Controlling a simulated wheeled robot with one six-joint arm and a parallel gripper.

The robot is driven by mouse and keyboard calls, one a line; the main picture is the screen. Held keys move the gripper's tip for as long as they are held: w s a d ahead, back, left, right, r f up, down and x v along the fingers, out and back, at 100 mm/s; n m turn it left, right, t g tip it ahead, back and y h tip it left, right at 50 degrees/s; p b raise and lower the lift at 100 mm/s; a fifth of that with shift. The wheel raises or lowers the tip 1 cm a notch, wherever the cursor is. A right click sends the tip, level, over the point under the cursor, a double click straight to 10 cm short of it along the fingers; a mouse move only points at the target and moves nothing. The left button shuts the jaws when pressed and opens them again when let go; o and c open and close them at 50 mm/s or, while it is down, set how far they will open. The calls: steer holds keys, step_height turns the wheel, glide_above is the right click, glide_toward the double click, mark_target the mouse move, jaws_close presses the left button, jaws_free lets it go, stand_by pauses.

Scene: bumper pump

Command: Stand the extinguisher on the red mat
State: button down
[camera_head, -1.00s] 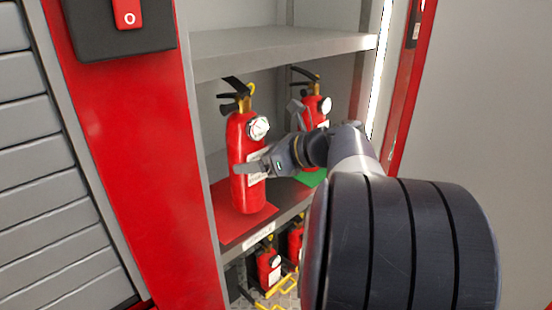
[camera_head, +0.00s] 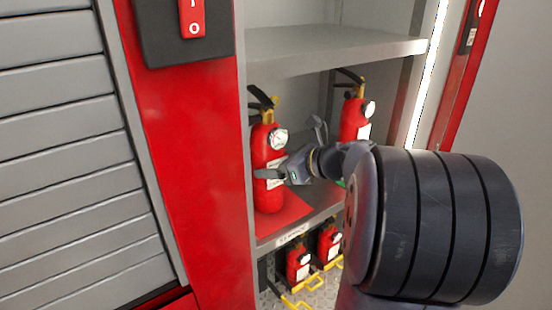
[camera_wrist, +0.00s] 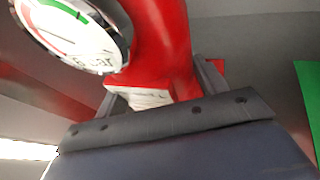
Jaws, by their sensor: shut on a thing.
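A red fire extinguisher (camera_head: 262,155) with a black handle, yellow neck and round white gauge is upright over the red mat (camera_head: 290,212) in the cabinet. Its base is at the mat's left part; I cannot tell if it touches. My gripper (camera_head: 289,150) is shut on the body below the gauge, one finger in front and one behind. In the wrist view the red body (camera_wrist: 165,45) is between my fingers (camera_wrist: 160,88), with the gauge at the left. A sliver of the red mat (camera_wrist: 217,66) shows there.
A second extinguisher (camera_head: 352,120) stands behind to the right, by a green mat (camera_wrist: 308,85). A grey shelf (camera_head: 335,50) is overhead. A red post (camera_head: 195,140) borders the left. Two smaller extinguishers (camera_head: 298,260) and yellow brackets are below.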

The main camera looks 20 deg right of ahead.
steer(key=shift+c, duration=1.1)
jaws_free()
steer(key=shift+f, duration=0.15)
steer(key=shift+s+d+r, duration=0.1)
steer(key=shift+s+r, duration=0.05)
steer(key=shift+r, duration=0.1)
steer(key=b+v, duration=0.1)
steer(key=v, duration=1)
steer(key=shift+s+d+b, duration=0.2)
steer(key=shift+s+b, duration=0.15)
steer(key=shift+b, duration=0.05)
steer(key=shift+r, duration=0.1)
